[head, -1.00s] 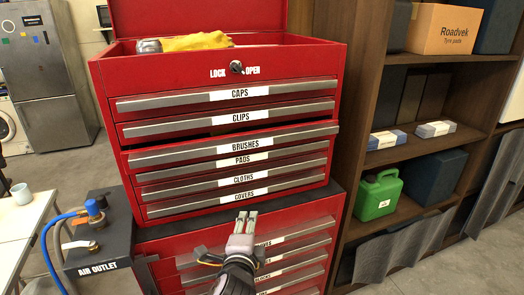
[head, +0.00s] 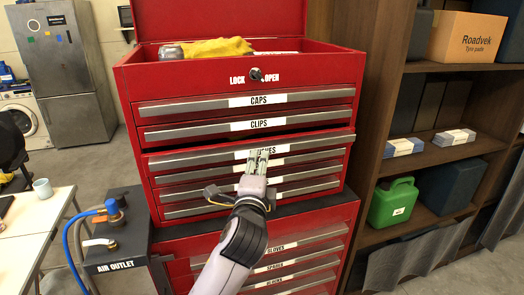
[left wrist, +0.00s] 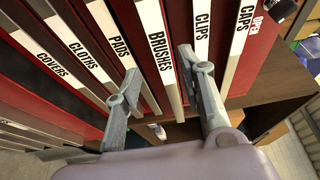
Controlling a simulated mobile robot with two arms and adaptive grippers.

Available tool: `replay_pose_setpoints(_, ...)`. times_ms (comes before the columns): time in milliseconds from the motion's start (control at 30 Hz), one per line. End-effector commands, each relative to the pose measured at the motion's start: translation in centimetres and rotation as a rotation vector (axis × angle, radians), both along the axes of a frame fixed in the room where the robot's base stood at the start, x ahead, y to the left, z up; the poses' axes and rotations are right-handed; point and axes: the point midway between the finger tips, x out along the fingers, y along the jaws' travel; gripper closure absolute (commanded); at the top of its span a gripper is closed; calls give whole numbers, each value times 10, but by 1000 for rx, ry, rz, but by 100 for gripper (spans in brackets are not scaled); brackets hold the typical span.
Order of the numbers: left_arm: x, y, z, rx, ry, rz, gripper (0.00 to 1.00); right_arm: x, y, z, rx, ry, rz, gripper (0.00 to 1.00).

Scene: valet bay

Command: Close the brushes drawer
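The brushes drawer (head: 200,160) is in the red tool chest, below the clips drawer (head: 190,134). It stands slightly out, with a dark gap above its front. Its label also shows in the left wrist view (left wrist: 160,50). My left gripper (head: 258,156) is in front of the brushes label and partly covers it in the head view. In the left wrist view the two fingers (left wrist: 160,66) are apart with nothing between them, pointing at the drawer fronts. I cannot tell whether the fingertips touch the drawer. My right gripper is not in view.
The caps drawer (head: 190,108) above looks shut. A yellow cloth (head: 217,48) lies in the open top of the chest. A lower red cabinet (head: 330,213) carries the chest. The air outlet unit (head: 113,240) stands at left, wooden shelves (head: 455,152) at right.

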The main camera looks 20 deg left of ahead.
Motion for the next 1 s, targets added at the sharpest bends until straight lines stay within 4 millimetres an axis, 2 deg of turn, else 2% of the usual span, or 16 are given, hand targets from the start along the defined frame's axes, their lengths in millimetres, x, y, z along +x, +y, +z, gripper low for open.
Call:
replay_pose_setpoints(33, 11, 3, 3, 1, 1, 1, 63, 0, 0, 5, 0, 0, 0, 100)
replay_pose_setpoints(200, 40, 8, 2, 0, 1, 1, 63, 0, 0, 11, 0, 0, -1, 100)
replay_pose_setpoints(400, 58, 12, 1, 0, 0, -1, 63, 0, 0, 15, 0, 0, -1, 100)
replay_pose_setpoints(767, 63, 13, 0, -1, 0, -1, 63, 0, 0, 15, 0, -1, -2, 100)
replay_pose_setpoints(1000, 63, 13, 0, -1, 0, -1, 78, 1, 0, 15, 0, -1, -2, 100)
